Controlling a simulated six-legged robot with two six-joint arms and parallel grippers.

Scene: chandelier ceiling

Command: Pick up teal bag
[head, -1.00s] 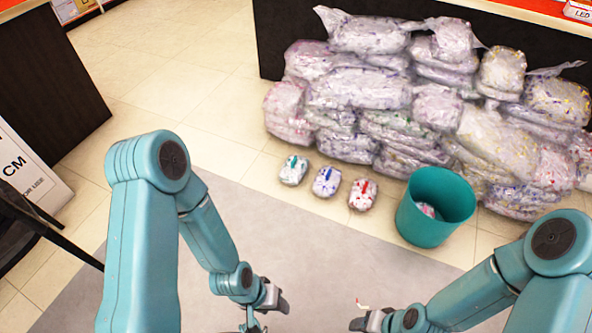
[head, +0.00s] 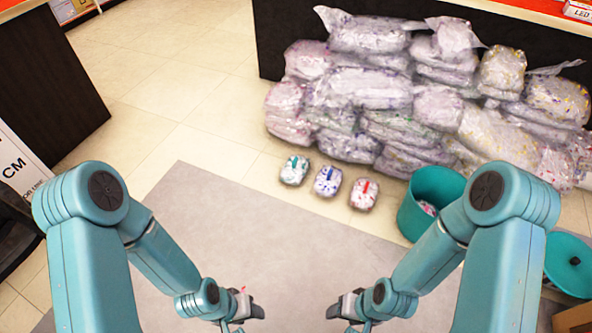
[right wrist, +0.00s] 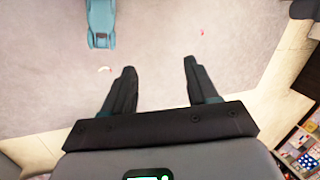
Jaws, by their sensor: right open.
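The teal-marked small bag (head: 294,170) lies on the tiled floor at the left of a row of three small clear bags. My left gripper (head: 250,312) is at the lower middle of the head view, well short of the bag; whether its jaws are apart is unclear. My right gripper (head: 340,308) is to the right of it, also short of the bags. The right wrist view shows the right gripper (right wrist: 158,66) open and empty above grey floor.
A blue-marked bag (head: 327,181) and a red-marked bag (head: 364,194) lie beside it. A teal bin (head: 410,215) stands right of them, partly behind my right arm. A round teal lid (head: 568,268) lies far right. Large bags (head: 355,90) are stacked behind.

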